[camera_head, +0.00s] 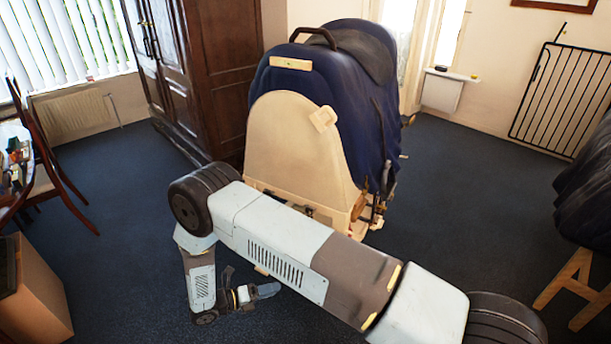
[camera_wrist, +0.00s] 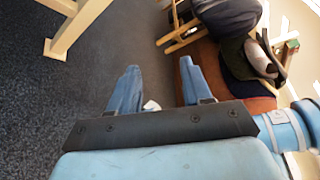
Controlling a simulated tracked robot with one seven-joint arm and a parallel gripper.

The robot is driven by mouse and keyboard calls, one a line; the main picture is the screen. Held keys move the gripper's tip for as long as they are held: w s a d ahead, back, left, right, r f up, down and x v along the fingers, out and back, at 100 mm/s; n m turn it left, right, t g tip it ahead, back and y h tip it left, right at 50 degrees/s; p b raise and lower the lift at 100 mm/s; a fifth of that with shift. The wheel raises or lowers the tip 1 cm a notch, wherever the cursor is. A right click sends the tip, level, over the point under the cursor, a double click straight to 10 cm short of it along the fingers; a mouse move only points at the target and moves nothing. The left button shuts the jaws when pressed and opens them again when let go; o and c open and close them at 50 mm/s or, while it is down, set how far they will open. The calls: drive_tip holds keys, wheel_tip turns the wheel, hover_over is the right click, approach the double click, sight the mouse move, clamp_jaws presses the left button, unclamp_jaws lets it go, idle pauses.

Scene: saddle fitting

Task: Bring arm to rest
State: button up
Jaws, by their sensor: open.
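My arm lies folded across the front of the head view. My gripper (camera_head: 262,292) is at its end, low and left of the middle, above the dark carpet. The wrist view shows my gripper (camera_wrist: 160,88) with its two blue fingers apart. I see nothing held between them. In the head view the gripper is in front of the saddle stand and apart from it. Parts of the stand's base are hidden behind my arm.
A saddle stand (camera_head: 296,148) with a dark blue cover (camera_head: 365,120) stands behind my arm. A wooden wardrobe (camera_head: 215,60) is behind it. A cardboard box (camera_head: 38,300) is at the left, a covered trestle (camera_head: 572,285) at the right. Carpet (camera_head: 120,220) is clear at the left.

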drive_tip(key=w+d+r+m+g+y, duration=0.1)
drive_tip(key=w+d+r+m+g, duration=0.15)
drive_tip(key=r, duration=0.45)
drive_tip(key=w+d+r+m+g+y, duration=0.1)
drive_tip(key=w+d+r+m, duration=0.2)
drive_tip(key=r, duration=0.4)
drive_tip(key=w+d+r+m+g, duration=0.15)
drive_tip(key=r+m, duration=0.25)
drive_tip(key=r, duration=0.4)
drive_tip(key=d+r+m+g+y, duration=0.15)
drive_tip(key=d+r+m, duration=0.3)
drive_tip(key=r, duration=0.45)
drive_tip(key=d+r+m+g+y, duration=0.1)
drive_tip(key=d+r+m+y, duration=0.25)
drive_tip(key=d+r, duration=0.35)
drive_tip(key=s+d+r+m+t+y, duration=0.1)
drive_tip(key=s+d+r+m+y, duration=0.1)
drive_tip(key=s+d+r+m, duration=0.4)
drive_tip(key=s+d+r+m+t+y, duration=0.1)
drive_tip(key=s+d+r+m+y, duration=0.2)
drive_tip(key=r, duration=0.6)
drive_tip(key=s+d+r+m+t+y, duration=0.1)
drive_tip(key=s+d+r+m+t, duration=0.1)
drive_tip(key=s+m, duration=0.3)
drive_tip(key=s+d+r+m+t+y, duration=0.1)
drive_tip(key=s+d+r+m+t, duration=0.1)
drive_tip(key=s+d+r+m, duration=0.2)
drive_tip(key=shift+s+d+m, duration=0.35)
drive_tip(key=shift+s+d, duration=0.45)
drive_tip(key=shift+s, duration=0.95)
